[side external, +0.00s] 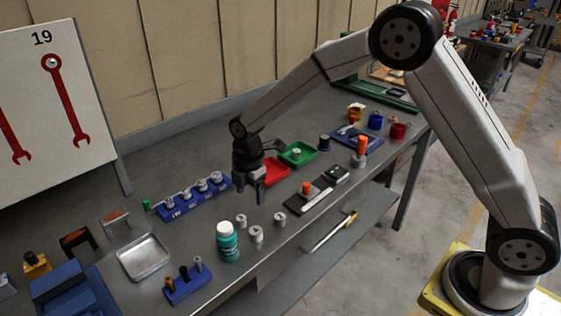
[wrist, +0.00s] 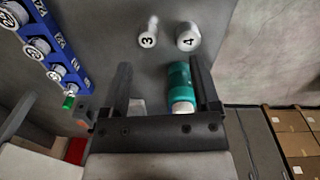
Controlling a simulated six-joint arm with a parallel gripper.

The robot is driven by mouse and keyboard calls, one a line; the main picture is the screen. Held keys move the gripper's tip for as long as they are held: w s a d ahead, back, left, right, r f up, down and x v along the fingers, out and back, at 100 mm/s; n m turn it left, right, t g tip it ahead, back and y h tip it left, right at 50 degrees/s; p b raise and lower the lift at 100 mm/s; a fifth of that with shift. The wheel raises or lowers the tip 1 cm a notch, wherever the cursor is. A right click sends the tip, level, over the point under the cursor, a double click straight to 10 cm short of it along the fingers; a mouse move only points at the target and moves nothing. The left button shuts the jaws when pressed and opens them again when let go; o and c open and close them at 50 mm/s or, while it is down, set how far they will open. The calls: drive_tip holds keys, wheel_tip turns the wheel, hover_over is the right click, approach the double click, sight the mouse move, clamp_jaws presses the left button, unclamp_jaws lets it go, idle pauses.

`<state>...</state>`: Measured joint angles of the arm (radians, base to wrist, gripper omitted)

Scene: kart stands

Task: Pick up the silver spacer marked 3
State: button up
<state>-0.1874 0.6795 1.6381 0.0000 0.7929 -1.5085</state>
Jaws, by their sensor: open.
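The silver spacer marked 3 (wrist: 148,40) is in the wrist view, at the upper middle, on the grey bench, ahead of my fingertips and apart from them. A wider silver spacer marked 4 (wrist: 188,38) stands to its right. In the side view several small silver spacers (side external: 256,234) stand on the bench near the teal bottle (side external: 228,242); their marks are too small to read there. My gripper (side external: 252,190) is open and empty above the bench, fingers pointing down. In the wrist view its fingers (wrist: 162,75) are spread, with the bottle partly behind the right one.
A blue rack (side external: 207,203) with several silver pieces is behind the loose spacers. A metal tray (side external: 145,258) and a small blue stand (side external: 185,285) lie to the left. Red (side external: 277,172) and green (side external: 298,153) trays are at the right.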

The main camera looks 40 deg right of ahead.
sight(241, 217)
drive_tip(key=w+a+n, duration=0.1)
drive_tip(key=w+a+f+n, duration=0.1)
drive_tip(key=n, duration=0.1)
drive_tip(key=shift+f, duration=1.5)
drive_tip(key=shift+f, duration=2.6)
clamp_jaws()
